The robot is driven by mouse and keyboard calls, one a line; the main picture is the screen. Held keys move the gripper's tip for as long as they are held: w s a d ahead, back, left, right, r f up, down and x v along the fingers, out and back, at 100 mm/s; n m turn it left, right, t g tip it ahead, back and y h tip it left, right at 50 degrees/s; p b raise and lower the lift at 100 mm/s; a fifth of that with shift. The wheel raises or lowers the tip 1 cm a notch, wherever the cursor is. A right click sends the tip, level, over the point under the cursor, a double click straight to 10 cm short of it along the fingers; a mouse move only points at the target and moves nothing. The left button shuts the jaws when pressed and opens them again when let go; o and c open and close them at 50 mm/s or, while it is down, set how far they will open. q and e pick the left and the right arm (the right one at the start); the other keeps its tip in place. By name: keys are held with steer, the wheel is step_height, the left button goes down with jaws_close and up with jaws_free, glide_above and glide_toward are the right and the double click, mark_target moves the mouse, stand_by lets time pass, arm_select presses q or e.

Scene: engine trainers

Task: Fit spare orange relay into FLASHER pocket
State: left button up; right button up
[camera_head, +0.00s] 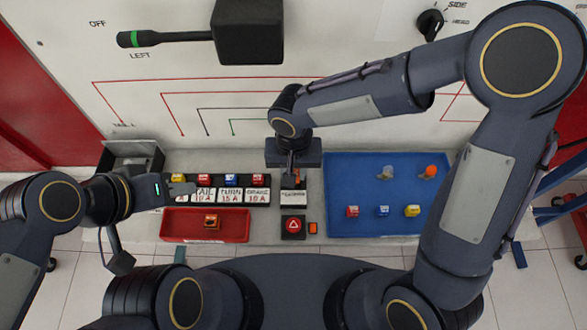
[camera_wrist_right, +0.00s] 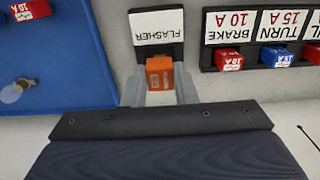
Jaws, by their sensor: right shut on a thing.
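My right gripper (camera_head: 293,173) is shut on an orange relay (camera_wrist_right: 160,73), with a finger on each side of it in the right wrist view. The relay is at the edge of the black FLASHER block (camera_wrist_right: 157,28), beside its white label. The block also shows in the head view (camera_head: 293,206), just below the gripper. The pocket is hidden, so I cannot tell whether the relay is in it. My left gripper (camera_head: 182,188) is near the left end of the fuse row, its jaw opening unclear. Another orange relay (camera_head: 211,221) lies in the red tray (camera_head: 238,236).
The fuse block (camera_head: 262,181) with labelled coloured fuses stands left of FLASHER. A hazard button (camera_head: 293,226) and a small orange piece (camera_head: 313,228) sit in front. The blue mat (camera_head: 350,178) at right holds bulbs and fuses. A black stalk housing (camera_head: 248,32) is on the panel.

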steer(key=shift+f+b, duration=1.15)
steer(key=shift+b, duration=0.15)
stand_by(0.5)
stand_by(0.4)
steer(key=o, duration=1.5)
steer(key=shift+r, duration=0.1)
steer(key=shift+r+p, duration=2.85)
steer(key=shift+r, duration=1.1)
steer(key=shift+d, duration=0.1)
